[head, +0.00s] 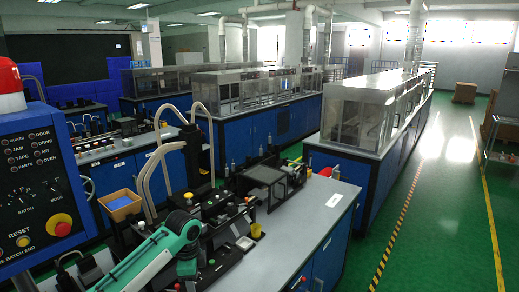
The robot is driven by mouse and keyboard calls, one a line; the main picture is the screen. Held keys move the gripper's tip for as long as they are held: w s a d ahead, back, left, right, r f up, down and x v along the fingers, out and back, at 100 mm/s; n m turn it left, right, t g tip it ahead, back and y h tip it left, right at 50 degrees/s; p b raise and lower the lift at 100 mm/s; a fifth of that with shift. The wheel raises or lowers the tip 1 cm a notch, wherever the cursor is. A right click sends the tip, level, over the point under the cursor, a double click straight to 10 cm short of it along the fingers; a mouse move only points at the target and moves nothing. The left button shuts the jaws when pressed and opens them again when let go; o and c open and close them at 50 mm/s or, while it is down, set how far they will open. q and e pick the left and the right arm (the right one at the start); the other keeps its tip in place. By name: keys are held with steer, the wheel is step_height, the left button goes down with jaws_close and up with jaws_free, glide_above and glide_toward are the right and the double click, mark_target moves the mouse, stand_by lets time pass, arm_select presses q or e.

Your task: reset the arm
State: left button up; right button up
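A teal and black jointed arm (150,257) reaches in from the bottom left over the near end of the grey-topped workbench (312,210). I cannot tell for sure whether it is mine. It bends at a black joint near the small black machine parts on the bench. I can make out no fingertips on it, and neither of my grippers shows clearly in the head view. A small yellow cup (256,231) stands on the bench right of the black machine parts.
A blue control panel (42,185) with a red button stands close on the left. An orange-rimmed bin (120,204) and curved beige tubes (158,165) stand behind the arm. The green aisle on the right is clear, with a cardboard box (464,92) far back.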

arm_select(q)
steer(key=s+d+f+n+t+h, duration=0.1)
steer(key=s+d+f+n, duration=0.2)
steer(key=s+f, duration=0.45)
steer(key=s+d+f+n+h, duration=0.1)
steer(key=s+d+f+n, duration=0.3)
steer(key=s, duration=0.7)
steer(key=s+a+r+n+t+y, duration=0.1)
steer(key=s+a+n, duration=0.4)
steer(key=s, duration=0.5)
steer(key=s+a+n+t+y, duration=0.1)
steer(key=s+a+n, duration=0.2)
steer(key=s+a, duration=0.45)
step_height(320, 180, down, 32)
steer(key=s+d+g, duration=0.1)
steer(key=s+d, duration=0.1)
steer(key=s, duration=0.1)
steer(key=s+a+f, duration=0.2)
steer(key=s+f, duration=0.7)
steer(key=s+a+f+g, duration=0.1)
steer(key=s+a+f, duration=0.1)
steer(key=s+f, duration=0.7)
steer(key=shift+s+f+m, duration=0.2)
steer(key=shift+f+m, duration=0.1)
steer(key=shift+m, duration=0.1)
